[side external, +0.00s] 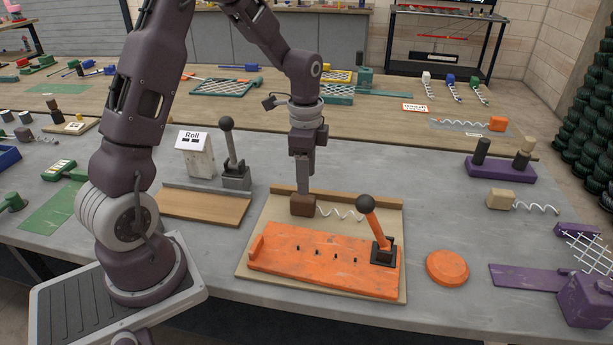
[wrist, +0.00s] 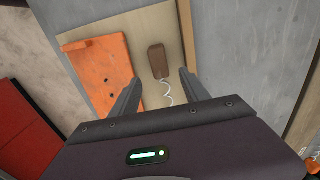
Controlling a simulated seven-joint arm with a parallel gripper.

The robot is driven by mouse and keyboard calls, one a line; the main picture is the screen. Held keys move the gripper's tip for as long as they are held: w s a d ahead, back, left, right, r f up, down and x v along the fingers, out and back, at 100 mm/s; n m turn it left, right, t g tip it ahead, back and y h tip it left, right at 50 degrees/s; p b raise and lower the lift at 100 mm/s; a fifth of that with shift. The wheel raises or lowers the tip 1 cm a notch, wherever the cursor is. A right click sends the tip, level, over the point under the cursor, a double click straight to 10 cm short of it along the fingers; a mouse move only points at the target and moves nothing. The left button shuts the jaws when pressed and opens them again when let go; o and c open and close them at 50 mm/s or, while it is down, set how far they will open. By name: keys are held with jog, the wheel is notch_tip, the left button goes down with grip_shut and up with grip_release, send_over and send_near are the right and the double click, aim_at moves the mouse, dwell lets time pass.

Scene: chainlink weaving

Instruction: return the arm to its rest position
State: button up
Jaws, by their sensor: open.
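My gripper (side external: 303,190) points straight down over the wooden board (side external: 395,196) on the grey table. In the wrist view its two fingers (wrist: 160,76) are spread, with a brown block (wrist: 157,60) between and just beyond the tips. The brown block also shows in the side view (side external: 302,206), standing on the board right under the fingers. I cannot tell how much clearance there is. A white coiled wire (side external: 343,214) runs from the block to the right. Nothing appears held.
An orange plate (side external: 310,264) with a lever (side external: 375,225) lies in front on the board. An orange disc (side external: 447,267) is to the right. A grey-based lever (side external: 232,150) and a "Roll" sign block (side external: 194,158) stand to the left.

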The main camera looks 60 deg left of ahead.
jog(key=s+d+r+n+t, duration=0.2)
jog(key=s+d+r, duration=0.2)
jog(key=r, duration=0.5)
jog(key=s+d+r+n+t, duration=0.1)
jog(key=s+d+r+n, duration=0.2)
jog(key=s, duration=0.5)
jog(key=s+d+r+n+t, duration=0.2)
jog(key=s+d+r+n, duration=0.2)
jog(key=s, duration=0.5)
jog(key=shift+s+d+r, duration=0.15)
jog(key=shift+d+r, duration=0.25)
jog(key=shift+d, duration=0.2)
